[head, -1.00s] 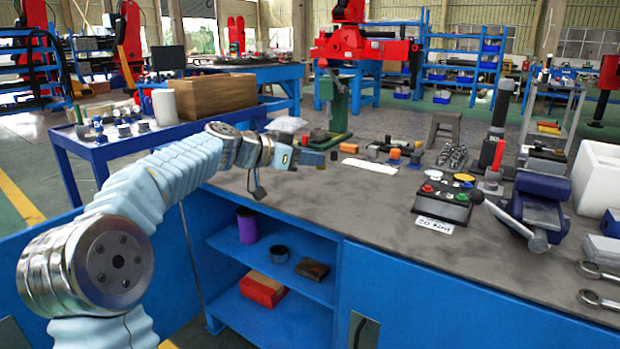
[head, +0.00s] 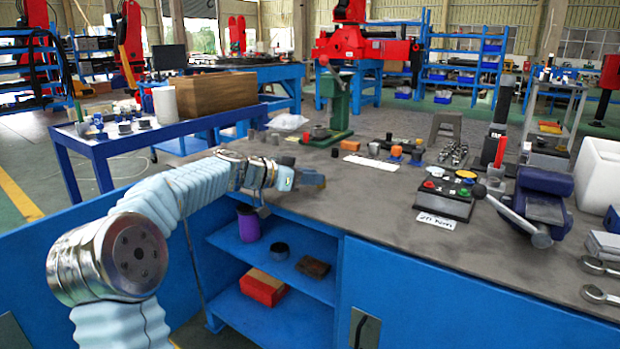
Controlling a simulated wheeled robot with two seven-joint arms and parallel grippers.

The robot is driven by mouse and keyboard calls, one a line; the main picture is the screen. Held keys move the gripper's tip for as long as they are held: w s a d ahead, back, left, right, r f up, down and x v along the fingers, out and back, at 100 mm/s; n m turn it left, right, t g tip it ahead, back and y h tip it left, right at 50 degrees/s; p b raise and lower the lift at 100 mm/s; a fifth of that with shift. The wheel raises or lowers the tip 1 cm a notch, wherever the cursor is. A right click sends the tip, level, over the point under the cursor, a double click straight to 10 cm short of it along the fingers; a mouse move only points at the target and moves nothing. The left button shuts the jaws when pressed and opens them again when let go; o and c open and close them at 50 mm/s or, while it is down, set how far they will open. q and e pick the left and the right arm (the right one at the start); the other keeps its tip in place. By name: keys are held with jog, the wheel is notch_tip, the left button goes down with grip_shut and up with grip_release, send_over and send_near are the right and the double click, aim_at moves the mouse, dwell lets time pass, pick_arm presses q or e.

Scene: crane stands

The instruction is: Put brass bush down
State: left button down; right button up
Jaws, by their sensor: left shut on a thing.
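My left arm reaches in from the left, and my left gripper (head: 312,179) is low over the left end of the grey bench top (head: 385,235), near its front edge. It is shut, with its fingers pointing right. The brass bush in it is too small and too hidden by the fingers to make out. I cannot tell whether it touches the bench. My right gripper is not in view.
A green press (head: 336,100) stands behind the gripper. Behind to the right are a white strip (head: 371,163) and small orange parts (head: 396,151). A black button box (head: 445,197) sits mid-bench. The bench front centre is clear.

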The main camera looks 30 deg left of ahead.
pick_arm(q)
jog(key=c, duration=1)
grip_release()
jog(key=shift+s+r+p, duration=0.1)
jog(key=shift+r+p, duration=0.15)
jog(key=shift+p, duration=0.2)
jog(key=b+v, duration=0.1)
jog(key=v, duration=1.1)
jog(key=shift+f+b, duration=0.2)
jog(key=shift+b, duration=0.2)
